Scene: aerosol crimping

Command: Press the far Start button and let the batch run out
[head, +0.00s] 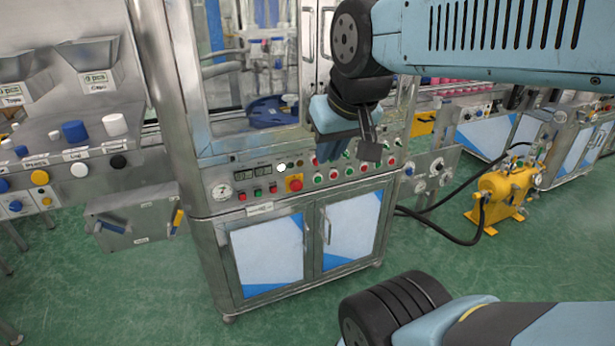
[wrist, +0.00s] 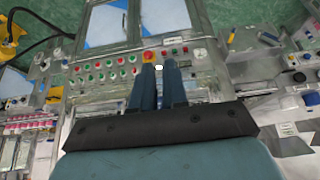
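The crimping machine's control panel (head: 250,178) carries several green and red buttons and a red mushroom button (head: 295,183) on yellow. A green button (head: 258,191) sits left of the mushroom button, and several more (head: 318,177) run to its right. Labels are too small to read, so I cannot tell which is the far Start. My gripper (head: 368,152) hangs before the panel's right part and hides some of it.
A grey parts station (head: 65,150) with coloured caps stands left. A yellow pump (head: 500,190) with black hoses stands on the floor at right. Cabinet doors (head: 350,228) are below the panel. A white round spot (head: 281,167) shows over the panel.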

